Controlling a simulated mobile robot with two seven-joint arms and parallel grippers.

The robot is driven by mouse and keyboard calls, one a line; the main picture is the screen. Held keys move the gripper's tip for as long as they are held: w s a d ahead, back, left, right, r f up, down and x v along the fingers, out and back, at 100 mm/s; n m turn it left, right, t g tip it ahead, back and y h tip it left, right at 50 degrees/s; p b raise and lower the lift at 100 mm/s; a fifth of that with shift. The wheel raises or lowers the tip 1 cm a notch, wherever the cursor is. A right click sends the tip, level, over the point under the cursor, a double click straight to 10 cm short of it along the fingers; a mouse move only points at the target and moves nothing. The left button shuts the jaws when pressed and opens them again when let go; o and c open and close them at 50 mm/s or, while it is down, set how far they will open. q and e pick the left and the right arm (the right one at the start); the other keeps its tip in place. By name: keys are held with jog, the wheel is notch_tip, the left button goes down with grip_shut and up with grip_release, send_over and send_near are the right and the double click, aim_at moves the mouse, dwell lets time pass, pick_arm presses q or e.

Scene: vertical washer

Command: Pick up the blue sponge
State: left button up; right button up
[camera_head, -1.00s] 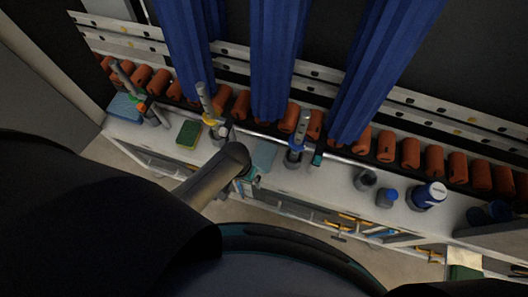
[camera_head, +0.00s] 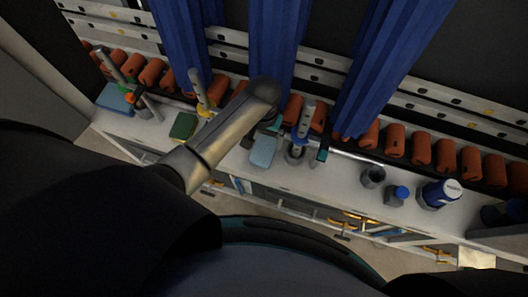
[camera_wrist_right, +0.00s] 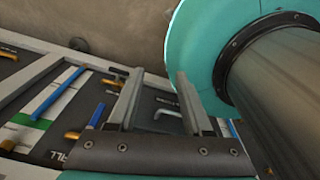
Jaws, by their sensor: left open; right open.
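A light blue sponge (camera_head: 263,150) lies on the white counter near the middle of the head view. Its far edge is close under my left arm's end. A second, deeper blue flat piece (camera_head: 115,98) lies at the far left of the counter. My left gripper (camera_head: 270,128) is over the counter, just beyond the light blue sponge; it is small and dark, its fingers are mostly hidden, and I cannot tell whether it touches the sponge.
A green sponge (camera_head: 183,126) lies left of my left arm. Upright tool holders (camera_head: 298,150), a blue-capped bottle (camera_head: 397,196) and a blue-white can (camera_head: 439,193) stand on the counter. Orange rollers and blue curtains line the back. Tools (camera_wrist_right: 60,95) lie in a tray below my right gripper.

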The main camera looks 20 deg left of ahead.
aim_at(264, 149)
pick_arm(q)
notch_tip(264, 149, down, 6)
jog(key=b, duration=0.3)
jog(key=shift+d+f, duration=0.1)
jog(key=shift+f, duration=0.4)
jog(key=shift+c, duration=1.1)
jog(key=c, duration=1.1)
jog(key=shift+o, duration=0.2)
jog(key=shift+r, duration=0.1)
pick_arm(e)
jog(key=f, duration=0.1)
jog(key=w+f, duration=0.1)
jog(key=f, duration=0.1)
jog(key=shift+w+d+f, duration=0.2)
jog(key=shift+d+f, duration=0.15)
jog(key=shift+d, duration=0.05)
pick_arm(q)
jog(key=shift+r, duration=0.1)
